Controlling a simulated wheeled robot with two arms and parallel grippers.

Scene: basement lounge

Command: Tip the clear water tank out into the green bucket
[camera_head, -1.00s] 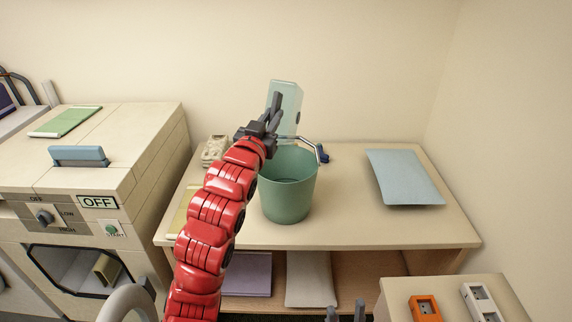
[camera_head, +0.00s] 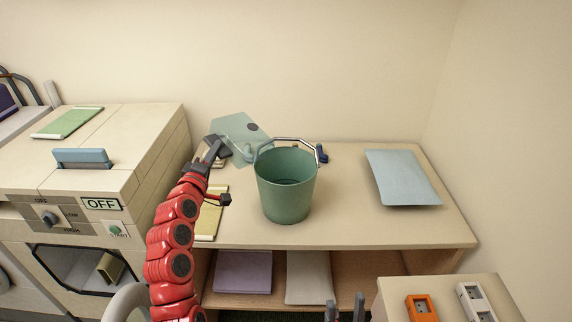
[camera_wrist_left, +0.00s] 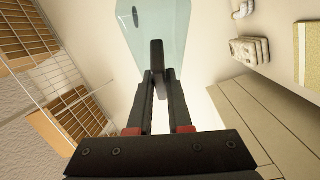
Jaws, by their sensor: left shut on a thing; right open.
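The clear water tank (camera_head: 232,130) is a pale blue-green see-through box with a dark round spot. It is tilted, behind and left of the bucket, its right end close to the bucket's handle. Whether it touches the bucket, I cannot tell. My left gripper (camera_head: 215,150) is shut on the tank; the left wrist view shows the fingers (camera_wrist_left: 158,72) closed at the tank's end (camera_wrist_left: 170,28). The green bucket (camera_head: 286,195) stands upright on the table, its handle raised at the back. Its inside looks darker low down. My right gripper (camera_head: 345,310) is open and empty at the bottom edge.
The table (camera_head: 360,225) has a blue-grey sheet (camera_head: 403,178) at right and a yellow item (camera_head: 211,222) at left. A beige machine (camera_head: 130,160) with an OFF label stands left. A small cabinet (camera_head: 450,287) with sockets is at front right.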

